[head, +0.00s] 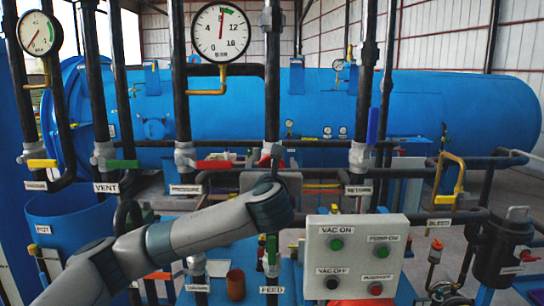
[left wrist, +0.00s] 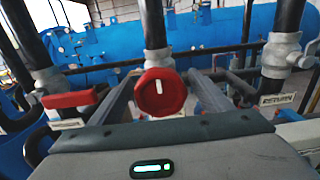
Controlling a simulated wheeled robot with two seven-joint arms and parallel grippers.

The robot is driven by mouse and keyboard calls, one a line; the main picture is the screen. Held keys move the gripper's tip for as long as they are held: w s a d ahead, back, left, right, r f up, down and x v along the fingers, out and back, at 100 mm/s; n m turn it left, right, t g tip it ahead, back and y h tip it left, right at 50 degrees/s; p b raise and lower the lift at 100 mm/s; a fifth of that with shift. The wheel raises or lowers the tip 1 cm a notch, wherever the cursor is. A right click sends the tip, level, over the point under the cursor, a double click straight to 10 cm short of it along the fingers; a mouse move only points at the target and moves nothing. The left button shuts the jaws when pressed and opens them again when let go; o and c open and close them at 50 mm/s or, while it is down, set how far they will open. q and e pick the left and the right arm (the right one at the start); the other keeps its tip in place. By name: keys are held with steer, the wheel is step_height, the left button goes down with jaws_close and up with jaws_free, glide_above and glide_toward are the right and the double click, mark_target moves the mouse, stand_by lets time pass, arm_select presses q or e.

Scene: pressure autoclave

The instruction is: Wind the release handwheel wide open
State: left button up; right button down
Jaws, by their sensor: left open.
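In the left wrist view a red handwheel (left wrist: 161,93) sits on the middle pipe, facing me, with a white mark pointing nearly straight up. My left gripper (left wrist: 163,100) is open, with one dark finger on each side of the handwheel. I cannot tell whether the fingers touch its rim. In the head view my left gripper (head: 273,163) reaches up to the same middle pipe, and the handwheel is mostly hidden behind it. My right gripper is not in view.
A red lever (head: 213,164) on the pressure pipe lies left of the gripper, and the return pipe (head: 359,160) stands to the right. A button panel (head: 357,257) stands at lower right. A large dial gauge (head: 221,33) is above, with the blue vessel (head: 440,100) behind.

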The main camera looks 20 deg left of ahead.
arm_select(q)
steer(key=shift+x, duration=0.9)
steer(key=c, duration=1)
steer(key=shift+c, duration=0.2)
